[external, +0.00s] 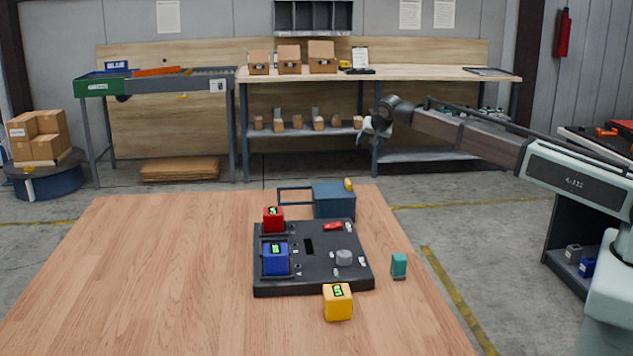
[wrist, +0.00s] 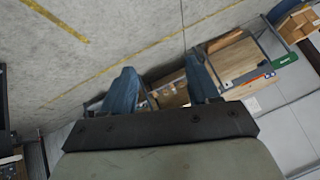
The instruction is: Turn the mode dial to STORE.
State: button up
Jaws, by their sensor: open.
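The mode dial (external: 344,257) is a round grey knob on the right part of a dark panel (external: 312,284) on the wooden table. Small pale labels sit around it, too small to read, so I cannot tell which mode it points at. My gripper (external: 369,130) is raised well above and beyond the panel, far from the dial. In the wrist view my gripper's two blue fingers (wrist: 162,88) stand apart with nothing between them. The dial and panel are not in the wrist view.
On the panel stand a red block (external: 273,219) and a blue block (external: 275,259), with a red switch (external: 333,226) near its back edge. A yellow block (external: 338,303) stands in front, a teal block (external: 399,265) right, a blue box (external: 334,201) behind. The table's left is clear.

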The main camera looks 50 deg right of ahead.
notch_tip(320, 180, up, 6)
jog(key=w+a+r, duration=0.1)
jog(key=w+a, duration=0.1)
jog(key=s+a+r+y, duration=0.1)
jog(key=a+r, duration=0.2)
jog(key=a, duration=0.9)
jog(key=n+g+y, duration=0.4)
jog(key=n+g, duration=0.2)
jog(key=g, duration=0.1)
send_near(345, 253)
jog(key=f, duration=0.5)
jog(key=a+f, duration=0.1)
jog(key=f, duration=0.2)
jog(key=shift+f, duration=0.3)
jog(key=c, duration=1)
jog(key=shift+c, duration=0.2)
